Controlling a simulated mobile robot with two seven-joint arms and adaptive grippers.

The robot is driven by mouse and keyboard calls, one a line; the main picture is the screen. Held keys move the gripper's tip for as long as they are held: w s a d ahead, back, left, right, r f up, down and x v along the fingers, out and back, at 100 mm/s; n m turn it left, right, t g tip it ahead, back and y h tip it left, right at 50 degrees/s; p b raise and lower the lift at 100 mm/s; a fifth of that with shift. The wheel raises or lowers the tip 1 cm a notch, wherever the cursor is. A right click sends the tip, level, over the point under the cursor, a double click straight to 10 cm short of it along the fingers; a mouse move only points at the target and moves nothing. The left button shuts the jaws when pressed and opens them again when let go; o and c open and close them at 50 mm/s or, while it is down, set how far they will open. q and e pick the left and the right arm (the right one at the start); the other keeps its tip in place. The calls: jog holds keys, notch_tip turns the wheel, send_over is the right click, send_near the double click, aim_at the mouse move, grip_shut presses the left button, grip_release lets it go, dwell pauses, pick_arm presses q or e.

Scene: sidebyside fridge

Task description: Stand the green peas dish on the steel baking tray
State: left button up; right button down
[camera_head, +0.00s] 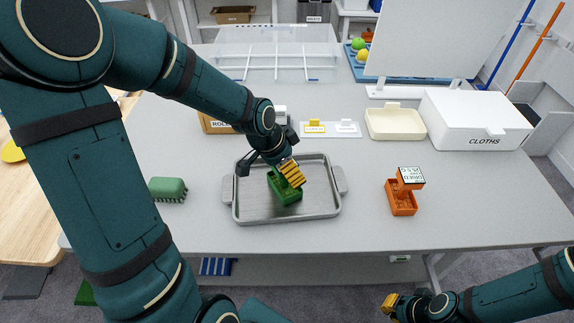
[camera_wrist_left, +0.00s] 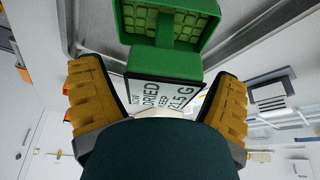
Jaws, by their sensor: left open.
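The green peas dish (camera_head: 287,195) is inside the outline of the steel baking tray (camera_head: 322,207) and appears to rest on its floor, upright. In the left wrist view the green dish (camera_wrist_left: 165,60) has a white label plate (camera_wrist_left: 165,95) with black print, lying between my fingers. My left gripper (camera_head: 288,172) is over the dish, its yellow fingers apart on either side of the label plate, with gaps showing. It hides part of the dish in the head view. My right gripper (camera_head: 390,303) is low at the bottom right, away from the tray; its opening is unclear.
An orange dish with a label plate (camera_head: 402,197) stands right of the tray. A green brush-like block (camera_head: 167,189) lies left. Behind are a cream bin (camera_head: 395,123), a white CLOTHS box (camera_head: 475,120) and a yellow tag (camera_head: 314,127). Bare tabletop lies between tray and orange dish.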

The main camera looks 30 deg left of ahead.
pick_arm(q)
jog(key=p+v, duration=0.2)
jog(key=v, duration=1)
jog(key=shift+p, duration=0.3)
